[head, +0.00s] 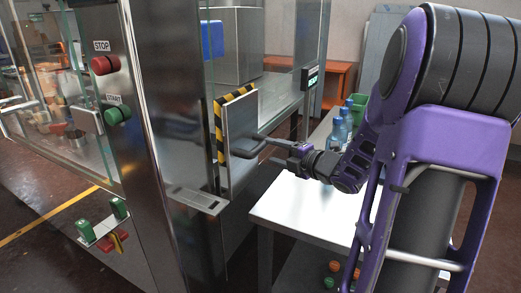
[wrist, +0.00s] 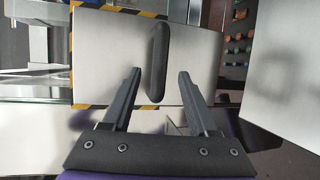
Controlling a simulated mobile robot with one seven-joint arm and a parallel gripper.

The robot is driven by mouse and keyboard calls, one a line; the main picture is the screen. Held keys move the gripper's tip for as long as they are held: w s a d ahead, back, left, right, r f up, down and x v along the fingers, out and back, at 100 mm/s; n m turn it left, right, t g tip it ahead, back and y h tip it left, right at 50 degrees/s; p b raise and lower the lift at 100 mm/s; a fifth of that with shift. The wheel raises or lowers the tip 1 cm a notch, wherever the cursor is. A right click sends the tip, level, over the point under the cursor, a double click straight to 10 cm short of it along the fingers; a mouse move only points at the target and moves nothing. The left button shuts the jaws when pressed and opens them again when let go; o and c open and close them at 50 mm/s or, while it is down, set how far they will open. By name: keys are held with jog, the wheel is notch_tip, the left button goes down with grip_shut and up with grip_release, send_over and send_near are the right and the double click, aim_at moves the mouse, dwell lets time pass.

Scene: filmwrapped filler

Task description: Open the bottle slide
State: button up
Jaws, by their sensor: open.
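The bottle slide is a plain metal panel (head: 241,122) with yellow-and-black striped edging on the machine's side. It also shows in the wrist view (wrist: 110,52), with the stripes along its edges. Its black bar handle (wrist: 157,60) stands out from the panel. My gripper (head: 266,149) reaches toward the handle from the right. In the wrist view my gripper (wrist: 160,72) is open, with one finger on each side of the handle's lower part as pictured. I see no contact, and the depth between fingertips and handle is hard to tell.
A white table (head: 305,208) stands below my arm, with blue bottles (head: 340,127) and a green crate (head: 359,106) behind. A small metal ledge (head: 197,199) juts out below the slide.

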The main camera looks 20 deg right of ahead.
aim_at(263, 148)
jog(key=x, duration=0.6)
jog(key=shift+w+a, duration=0.1)
jog(key=shift+w, duration=0.25)
grip_shut()
dwell(1.1)
